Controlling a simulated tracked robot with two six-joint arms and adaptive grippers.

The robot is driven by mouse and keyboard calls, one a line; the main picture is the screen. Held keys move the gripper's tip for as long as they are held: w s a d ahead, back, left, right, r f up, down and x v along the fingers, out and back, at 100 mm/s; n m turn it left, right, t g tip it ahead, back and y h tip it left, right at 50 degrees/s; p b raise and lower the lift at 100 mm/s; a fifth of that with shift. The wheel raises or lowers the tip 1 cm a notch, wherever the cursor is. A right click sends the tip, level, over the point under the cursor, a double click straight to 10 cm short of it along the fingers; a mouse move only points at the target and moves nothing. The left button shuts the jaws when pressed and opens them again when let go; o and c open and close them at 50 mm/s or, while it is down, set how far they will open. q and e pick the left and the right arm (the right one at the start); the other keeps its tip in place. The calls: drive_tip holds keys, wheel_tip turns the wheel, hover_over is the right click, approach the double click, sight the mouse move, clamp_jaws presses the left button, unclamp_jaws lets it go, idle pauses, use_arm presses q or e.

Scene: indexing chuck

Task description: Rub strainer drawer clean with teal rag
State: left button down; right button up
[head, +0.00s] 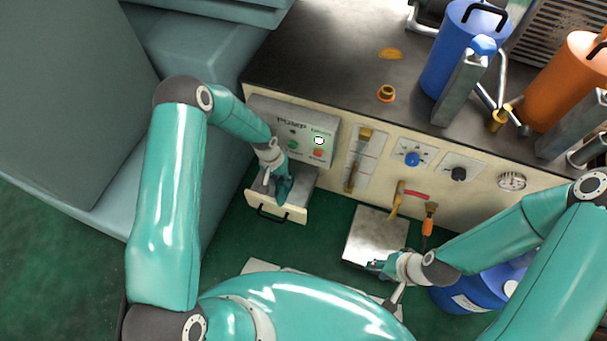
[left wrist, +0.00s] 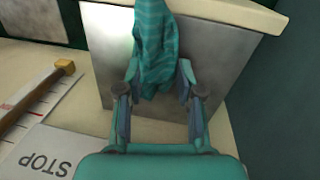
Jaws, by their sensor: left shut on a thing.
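The strainer drawer (head: 298,214) is pulled out of the cream front panel below the pump box, its dark handle facing the floor side. Its grey metal inside shows in the left wrist view (left wrist: 108,62), with a pale front rim at the top. My left gripper (head: 276,182) is over the open drawer and shut on the teal rag (head: 285,190). The striped rag hangs from the fingers in the left wrist view (left wrist: 160,45) and covers part of the drawer; whether it touches the metal I cannot tell. My right gripper (head: 378,267) is low at the right; its fingers are too small to read.
The pump box (head: 293,132) with buttons stands above the drawer, and a sight gauge (head: 358,160) is to its right. A metal tray (head: 372,228) lies by my right gripper. A blue drum (head: 468,292) stands partly behind my right arm. Green floor is clear left of the tray.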

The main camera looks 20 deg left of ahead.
use_arm(q)
drive_tip(key=shift+s+d+f+b, duration=0.1)
drive_tip(key=shift+d+b, duration=0.6)
drive_tip(key=shift+d, duration=1.1)
drive_tip(key=shift+s+d+b, duration=0.1)
drive_tip(key=shift+d+b, duration=0.6)
drive_tip(key=shift+d, duration=1.05)
wheel_tip(320, 180, up, 8)
drive_tip(key=p, duration=0.4)
drive_tip(key=shift+p, duration=0.3)
drive_tip(key=shift+a, duration=0.1)
